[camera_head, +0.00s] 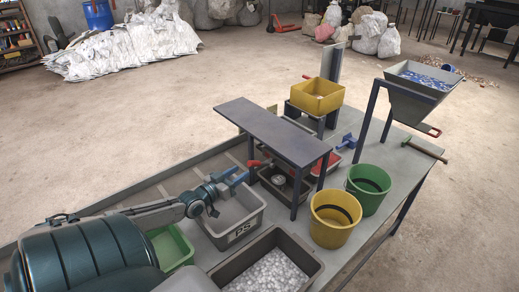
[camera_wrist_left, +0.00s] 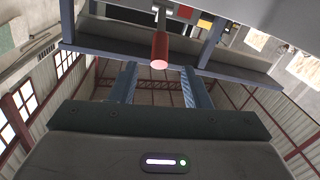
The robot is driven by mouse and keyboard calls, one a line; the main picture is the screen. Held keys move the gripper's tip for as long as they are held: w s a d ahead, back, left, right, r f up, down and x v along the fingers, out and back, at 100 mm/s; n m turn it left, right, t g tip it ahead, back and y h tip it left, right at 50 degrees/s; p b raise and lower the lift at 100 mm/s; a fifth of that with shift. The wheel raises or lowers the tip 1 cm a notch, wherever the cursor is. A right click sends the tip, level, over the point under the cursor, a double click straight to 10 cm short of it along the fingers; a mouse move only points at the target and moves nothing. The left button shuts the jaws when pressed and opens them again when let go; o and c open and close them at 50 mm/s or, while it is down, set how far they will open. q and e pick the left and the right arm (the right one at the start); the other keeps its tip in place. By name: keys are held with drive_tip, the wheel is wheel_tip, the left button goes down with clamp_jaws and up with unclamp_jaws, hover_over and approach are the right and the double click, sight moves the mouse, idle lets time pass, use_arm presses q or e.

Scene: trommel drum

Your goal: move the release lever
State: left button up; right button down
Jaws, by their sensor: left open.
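A lever with a red handle (camera_head: 255,163) sticks out at the left end of the bench-like grey frame. In the left wrist view the red handle (camera_wrist_left: 160,50) hangs on a metal rod, its round end facing the camera. My left gripper (camera_head: 239,176) is open and empty, with blue fingers, just left of the red handle in the head view. In the left wrist view the gripper (camera_wrist_left: 158,82) has its fingers apart, with the handle ahead of the gap between them. No contact shows. My right gripper is not in view.
A grey frame (camera_head: 272,130) stands over red and dark trays. Below my gripper is a grey bin (camera_head: 237,228). A dark bin of white pieces (camera_head: 318,266), yellow bucket (camera_head: 325,234) and green bucket (camera_head: 369,205) stand nearby. A hopper (camera_head: 415,95) stands at the right.

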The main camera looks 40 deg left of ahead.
sight(256, 162)
use_arm(q)
drive_tip(key=w+b, duration=0.1)
drive_tip(key=w, duration=0.1)
drive_tip(key=w+b, duration=0.1)
drive_tip(key=w, duration=0.2)
drive_tip(key=w+b, duration=0.2)
drive_tip(key=w, duration=0.1)
drive_tip(key=shift+f, duration=0.3)
drive_tip(key=shift+w+r+b, duration=0.15)
drive_tip(key=shift+w+b, duration=0.45)
drive_tip(key=shift+w+r, duration=0.15)
drive_tip(key=shift+w, duration=0.15)
drive_tip(key=shift+a, duration=0.1)
clamp_jaws()
